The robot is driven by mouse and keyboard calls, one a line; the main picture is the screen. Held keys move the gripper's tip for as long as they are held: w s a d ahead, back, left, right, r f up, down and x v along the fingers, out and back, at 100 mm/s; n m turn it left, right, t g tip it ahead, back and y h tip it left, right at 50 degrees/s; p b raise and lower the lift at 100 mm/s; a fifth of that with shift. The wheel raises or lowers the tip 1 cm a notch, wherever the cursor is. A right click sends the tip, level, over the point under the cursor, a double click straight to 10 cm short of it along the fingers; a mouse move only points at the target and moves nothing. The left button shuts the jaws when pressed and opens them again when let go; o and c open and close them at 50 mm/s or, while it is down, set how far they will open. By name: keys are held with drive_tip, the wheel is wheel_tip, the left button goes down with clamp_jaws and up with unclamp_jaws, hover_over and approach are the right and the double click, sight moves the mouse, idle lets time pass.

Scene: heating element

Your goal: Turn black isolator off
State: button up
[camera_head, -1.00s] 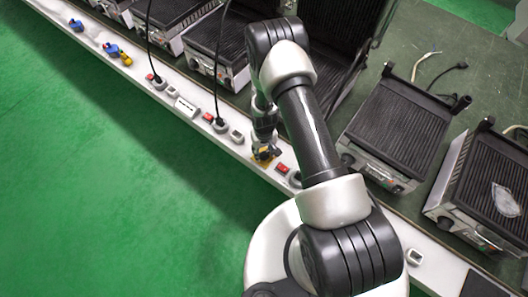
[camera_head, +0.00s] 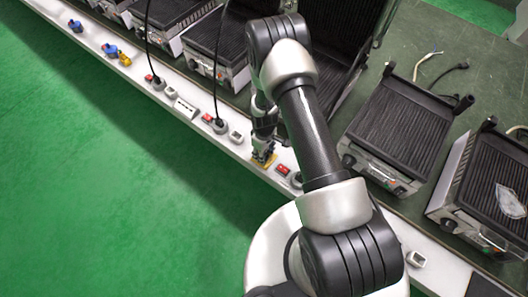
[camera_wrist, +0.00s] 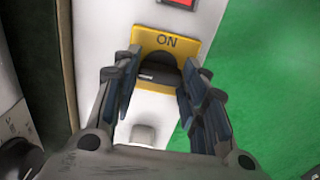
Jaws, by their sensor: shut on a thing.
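The black isolator (camera_wrist: 152,68) is a dark rotary knob on a yellow plate (camera_wrist: 166,44) marked "ON", set on the white front rail. My gripper (camera_wrist: 160,78) is shut on the knob, one finger on each side of it. The fingers hide the knob's sides and parts of the plate's lower edge. In the head view, my gripper (camera_head: 262,152) is down at the rail by the yellow plate (camera_head: 265,160), and the knob itself cannot be made out.
Red switches (camera_head: 283,170) and grey sockets (camera_head: 235,137) line the white rail. Contact grills (camera_head: 398,120) stand on the green table behind it. A black cable (camera_head: 217,70) hangs to the rail left of my arm. The green floor in front is clear.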

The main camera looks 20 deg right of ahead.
idle(0.3)
drive_tip(key=o, duration=1.1)
drive_tip(key=shift+c, duration=0.2)
wheel_tip(320, 180, up, 12)
